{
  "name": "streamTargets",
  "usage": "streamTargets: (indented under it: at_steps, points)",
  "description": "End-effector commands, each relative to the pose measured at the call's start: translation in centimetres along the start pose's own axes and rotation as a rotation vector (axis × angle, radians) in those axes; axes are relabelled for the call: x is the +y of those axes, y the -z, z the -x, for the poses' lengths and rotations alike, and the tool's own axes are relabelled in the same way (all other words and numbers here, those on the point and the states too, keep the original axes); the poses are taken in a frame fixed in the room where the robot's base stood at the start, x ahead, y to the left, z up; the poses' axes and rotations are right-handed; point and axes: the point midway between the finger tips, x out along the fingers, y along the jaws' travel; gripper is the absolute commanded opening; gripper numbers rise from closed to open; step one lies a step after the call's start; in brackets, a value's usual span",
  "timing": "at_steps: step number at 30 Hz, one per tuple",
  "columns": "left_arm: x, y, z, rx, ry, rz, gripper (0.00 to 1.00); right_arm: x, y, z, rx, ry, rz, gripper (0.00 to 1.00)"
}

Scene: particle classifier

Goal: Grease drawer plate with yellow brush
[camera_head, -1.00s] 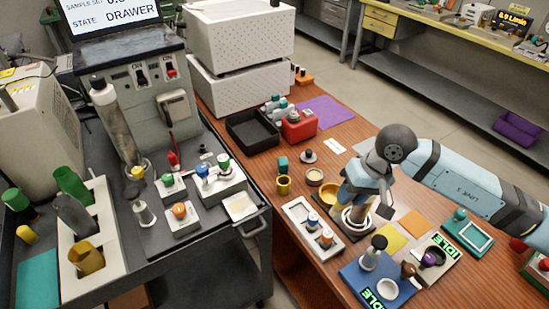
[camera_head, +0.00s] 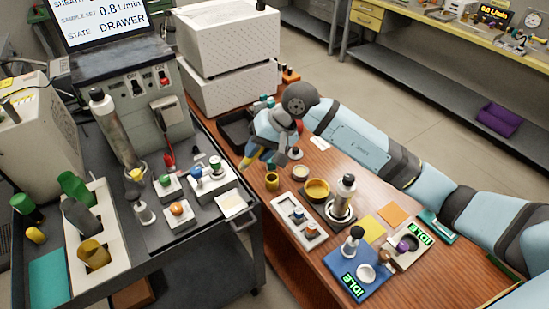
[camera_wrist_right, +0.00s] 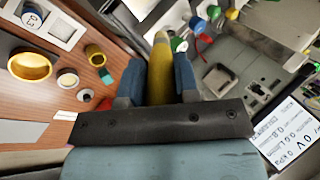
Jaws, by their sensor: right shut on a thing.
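My right gripper (camera_head: 260,150) is shut on the yellow brush (camera_wrist_right: 160,62), which stands between the two blue fingers in the right wrist view. In the head view a yellow part of the brush (camera_head: 248,161) shows just below the gripper. The gripper is over the gap between the grey cart and the wooden table. A pale cream plate (camera_head: 232,204) lies at the cart's right edge, beside a handle, below the gripper in the picture. I take it as the drawer plate. The brush looks apart from it. The brush's tip is not clear. My left gripper is not in view.
Switch blocks with coloured knobs (camera_head: 210,178) stand left of the plate. A yellow cup (camera_head: 272,181), a yellow bowl (camera_head: 317,189) and a tall metal bottle (camera_head: 344,193) stand on the table. A black tray (camera_head: 236,134) is behind the gripper.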

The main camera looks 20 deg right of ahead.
Motion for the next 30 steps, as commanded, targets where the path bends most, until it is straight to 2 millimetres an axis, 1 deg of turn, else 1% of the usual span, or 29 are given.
streamTargets:
  at_steps: [1,2,6,11,18,21,30]
  points:
    - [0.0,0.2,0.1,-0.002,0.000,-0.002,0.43,-0.5,0.2,0.2,0.002,0.008,-0.006,0.05]
    - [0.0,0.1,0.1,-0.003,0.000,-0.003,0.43,-0.6,0.3,0.2,0.003,0.010,-0.009,0.05]
    - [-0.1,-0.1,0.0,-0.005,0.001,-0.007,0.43,-0.7,0.5,-0.1,0.006,0.016,-0.015,0.05]
    - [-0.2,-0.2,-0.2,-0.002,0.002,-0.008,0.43,-0.1,0.3,-1.1,0.004,0.017,-0.017,0.05]
    - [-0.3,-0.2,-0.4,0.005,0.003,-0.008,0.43,1.4,0.1,-3.2,0.004,0.016,-0.017,0.05]
    - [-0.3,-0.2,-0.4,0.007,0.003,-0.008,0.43,1.8,0.1,-3.8,0.004,0.016,-0.015,0.05]
    - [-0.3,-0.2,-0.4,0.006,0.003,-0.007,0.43,1.9,0.1,-4.0,0.006,0.015,-0.014,0.05]
